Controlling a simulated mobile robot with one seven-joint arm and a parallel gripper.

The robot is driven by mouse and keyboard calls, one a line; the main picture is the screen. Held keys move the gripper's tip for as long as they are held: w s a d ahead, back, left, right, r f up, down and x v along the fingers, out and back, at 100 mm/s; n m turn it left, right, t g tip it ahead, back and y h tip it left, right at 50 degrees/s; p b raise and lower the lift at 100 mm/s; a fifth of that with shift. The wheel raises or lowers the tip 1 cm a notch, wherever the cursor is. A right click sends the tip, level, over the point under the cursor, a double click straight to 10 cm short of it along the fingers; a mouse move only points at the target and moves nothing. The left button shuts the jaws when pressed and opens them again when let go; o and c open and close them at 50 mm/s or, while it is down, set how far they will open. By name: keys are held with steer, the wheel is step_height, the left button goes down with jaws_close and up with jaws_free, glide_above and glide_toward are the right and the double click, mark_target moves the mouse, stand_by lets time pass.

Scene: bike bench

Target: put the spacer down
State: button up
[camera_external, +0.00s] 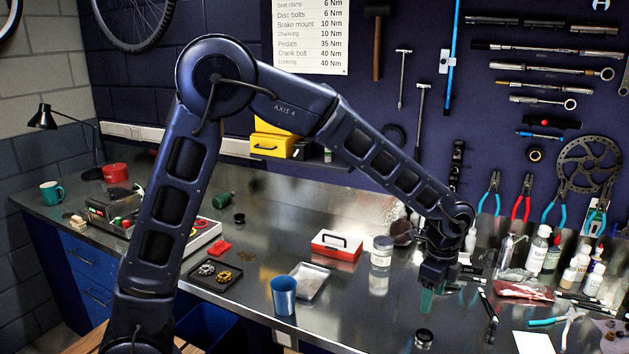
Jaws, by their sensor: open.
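My gripper (427,298) points down over the right-middle part of the steel bench, with greenish fingertips low near the surface. It is open; nothing can be made out between its fingers at this size. I cannot pick out the spacer for certain. A small dark round piece (424,338) sits on the bench just below and in front of my gripper, apart from it in the picture. I cannot tell whether that is the spacer.
A blue cup (284,295), a metal tray (312,281), a red box (336,245) and a jar (382,251) stand left of my gripper. The front-middle bench is fairly clear.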

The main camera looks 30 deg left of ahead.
steer(key=w+a+r+n+t, duration=0.1)
steer(key=a+r+n, duration=0.5)
steer(key=a, duration=0.8)
steer(key=a+r+n+t, duration=0.1)
steer(key=a+r+n, duration=0.2)
steer(key=a+r, duration=0.8)
steer(key=s+a+n+t, duration=0.1)
steer(key=s+a+n, duration=0.5)
steer(key=a, duration=0.6)
steer(key=s+a+f+n+t, duration=0.1)
steer(key=s+a+n, duration=0.5)
steer(key=s+a, duration=0.4)
steer(key=shift+s+a+f+t, duration=0.25)
steer(key=shift+a+f+t, duration=0.05)
steer(key=shift+a, duration=1.3)
